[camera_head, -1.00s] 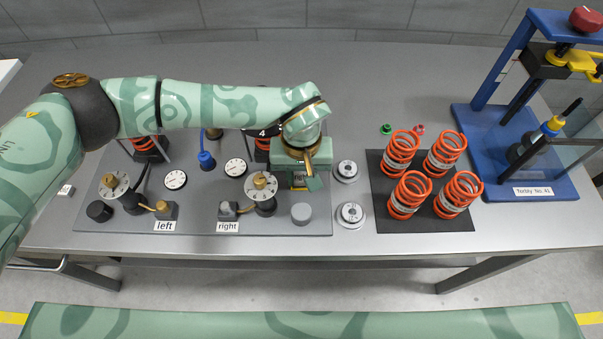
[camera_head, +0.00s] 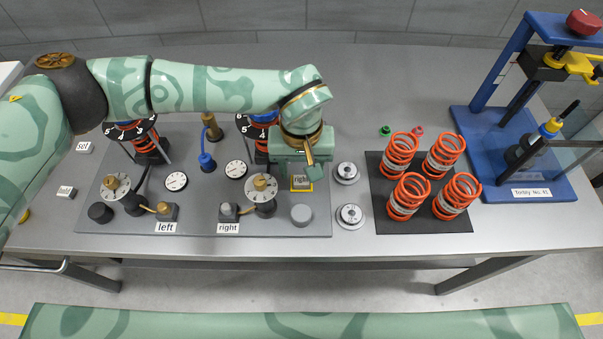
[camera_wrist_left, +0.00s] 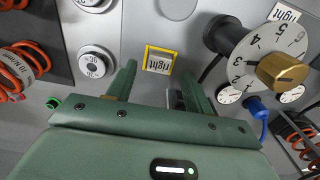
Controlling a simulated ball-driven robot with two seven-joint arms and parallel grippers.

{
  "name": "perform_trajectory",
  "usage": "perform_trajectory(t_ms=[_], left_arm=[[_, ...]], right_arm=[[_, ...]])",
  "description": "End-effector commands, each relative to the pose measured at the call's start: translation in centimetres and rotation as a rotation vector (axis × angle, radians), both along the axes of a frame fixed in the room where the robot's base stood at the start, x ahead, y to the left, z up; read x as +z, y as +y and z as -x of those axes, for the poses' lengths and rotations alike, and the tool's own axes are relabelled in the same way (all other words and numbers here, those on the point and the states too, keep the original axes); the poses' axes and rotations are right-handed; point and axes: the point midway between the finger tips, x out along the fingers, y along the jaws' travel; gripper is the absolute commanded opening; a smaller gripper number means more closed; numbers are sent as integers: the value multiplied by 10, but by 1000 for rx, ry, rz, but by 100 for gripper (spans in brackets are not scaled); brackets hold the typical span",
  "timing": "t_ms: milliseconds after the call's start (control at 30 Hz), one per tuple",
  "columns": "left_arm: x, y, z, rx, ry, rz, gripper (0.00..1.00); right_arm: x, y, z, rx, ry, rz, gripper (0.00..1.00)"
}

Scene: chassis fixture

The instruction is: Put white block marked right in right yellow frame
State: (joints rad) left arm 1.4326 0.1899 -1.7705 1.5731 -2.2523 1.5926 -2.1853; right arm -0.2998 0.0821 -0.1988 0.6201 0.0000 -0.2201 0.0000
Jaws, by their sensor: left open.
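The white block marked right (camera_head: 301,181) lies inside the right yellow frame (camera_head: 302,190) on the grey fixture plate. In the left wrist view the block (camera_wrist_left: 159,63) sits within the yellow square (camera_wrist_left: 147,55), its label showing upside down. My left gripper (camera_head: 305,166) is just above and behind the block, pointing down. In the left wrist view its two fingers (camera_wrist_left: 157,76) are apart with nothing between them, and the block shows beyond their tips. My right gripper is not in view.
Dials, knobs and a blue plug (camera_head: 206,160) crowd the plate (camera_head: 190,216) to the left. Two silver discs (camera_head: 346,172) lie to the right, then several orange springs (camera_head: 407,196) on a black mat. A blue press (camera_head: 505,150) stands far right. Small white blocks (camera_head: 66,192) lie at left.

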Motion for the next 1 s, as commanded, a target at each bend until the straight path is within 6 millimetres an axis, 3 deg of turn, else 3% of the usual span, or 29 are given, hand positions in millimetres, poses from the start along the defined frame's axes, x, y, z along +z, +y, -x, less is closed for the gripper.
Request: perform_trajectory(t_ms=[33, 200, 400, 1000], left_arm=[[16, 0, -1, -1, -6, 0, 52], [54, 0, -1, -1, -5, 0, 52], [80, 0, 0, -1, -2, 0, 52], [84, 0, 0, 0, 1, 0, 52]], right_arm=[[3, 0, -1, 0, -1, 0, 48], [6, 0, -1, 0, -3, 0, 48], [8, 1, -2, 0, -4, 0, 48], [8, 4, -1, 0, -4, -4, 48]])
